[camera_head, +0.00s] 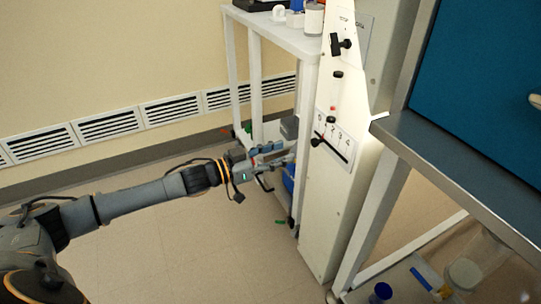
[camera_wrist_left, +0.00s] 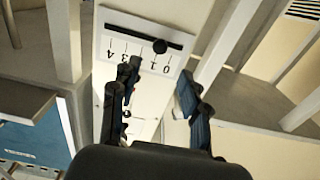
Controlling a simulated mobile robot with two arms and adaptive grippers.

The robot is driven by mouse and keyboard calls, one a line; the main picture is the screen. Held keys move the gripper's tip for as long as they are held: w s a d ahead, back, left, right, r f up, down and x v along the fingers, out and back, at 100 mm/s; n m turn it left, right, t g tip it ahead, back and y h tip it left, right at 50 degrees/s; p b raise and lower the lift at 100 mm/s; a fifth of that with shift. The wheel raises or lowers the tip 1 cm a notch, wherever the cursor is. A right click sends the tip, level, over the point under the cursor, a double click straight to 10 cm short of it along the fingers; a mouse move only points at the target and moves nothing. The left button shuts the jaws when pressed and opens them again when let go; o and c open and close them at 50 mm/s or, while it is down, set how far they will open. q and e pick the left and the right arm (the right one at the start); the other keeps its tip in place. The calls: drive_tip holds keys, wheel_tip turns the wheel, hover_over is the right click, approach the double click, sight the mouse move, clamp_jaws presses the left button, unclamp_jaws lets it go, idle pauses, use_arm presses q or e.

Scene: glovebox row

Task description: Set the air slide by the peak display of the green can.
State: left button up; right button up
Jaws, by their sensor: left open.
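The air slide is a black slot (camera_head: 333,151) with a round black knob (camera_head: 316,142) on the narrow white panel, beside a scale marked 0 to 4. In the left wrist view the knob (camera_wrist_left: 160,46) sits near the low end of the scale, about between 0 and 1. My left gripper (camera_head: 282,163) is open and empty, left of the panel in the head view. In the left wrist view its fingers (camera_wrist_left: 160,92) are spread below the scale, apart from the knob. I cannot make out a green can or its peak display. My right gripper is out of view.
A white shelf stand (camera_head: 284,34) with containers on top is left of the panel. A metal bench edge (camera_head: 455,170) and blue glovebox front (camera_head: 480,75) are at right. Another black knob (camera_head: 342,44) is higher on the panel. The floor at left is clear.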

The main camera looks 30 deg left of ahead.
use_arm(q)
drive_tip(key=shift+v, duration=1.3)
